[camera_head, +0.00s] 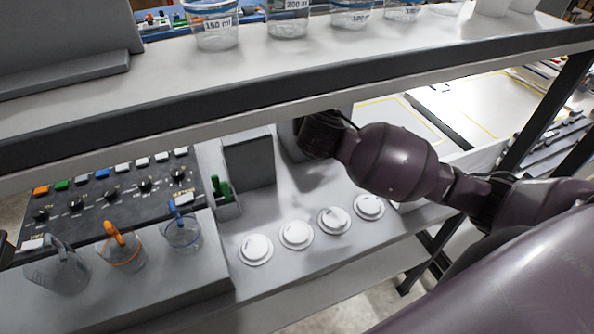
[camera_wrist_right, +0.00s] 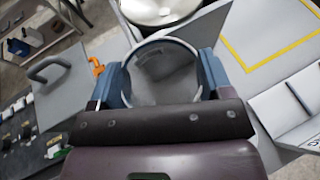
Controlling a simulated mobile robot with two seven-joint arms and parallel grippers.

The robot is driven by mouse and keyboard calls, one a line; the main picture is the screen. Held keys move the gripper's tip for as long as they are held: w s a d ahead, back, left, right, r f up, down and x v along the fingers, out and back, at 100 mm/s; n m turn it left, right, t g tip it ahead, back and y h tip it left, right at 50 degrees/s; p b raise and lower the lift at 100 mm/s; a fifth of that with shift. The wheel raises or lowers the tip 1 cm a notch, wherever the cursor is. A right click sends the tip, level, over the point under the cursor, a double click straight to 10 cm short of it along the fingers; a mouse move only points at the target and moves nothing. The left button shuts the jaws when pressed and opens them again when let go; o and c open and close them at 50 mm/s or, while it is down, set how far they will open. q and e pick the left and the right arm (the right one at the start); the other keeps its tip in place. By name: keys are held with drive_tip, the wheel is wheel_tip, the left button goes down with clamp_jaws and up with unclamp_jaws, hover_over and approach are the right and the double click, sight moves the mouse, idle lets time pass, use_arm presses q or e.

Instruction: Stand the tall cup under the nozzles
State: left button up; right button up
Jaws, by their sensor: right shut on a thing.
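My right gripper (camera_wrist_right: 165,76) is shut on a cup (camera_wrist_right: 168,88), its blue fingers on either side of the round wall. I look down into the cup's open mouth, and its inside looks grey and empty. In the head view my right arm reaches from the right under the shelf, and the shelf hides the fingers and most or all of the cup. I cannot make out the nozzles, so the cup's place relative to them is unclear.
The shelf (camera_head: 330,82) carries several labelled containers above the counter. White round buttons (camera_head: 296,235) line the counter front beside a grey block (camera_head: 249,160). Clear jugs, one with an orange handle (camera_head: 122,250), stand left by the knob panel (camera_head: 95,200).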

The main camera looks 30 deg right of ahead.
wheel_tip(320, 180, down, 17)
drive_tip(key=shift+r, duration=0.2)
idle(0.3)
drive_tip(key=shift+f, duration=0.1)
drive_tip(key=o, duration=0.9)
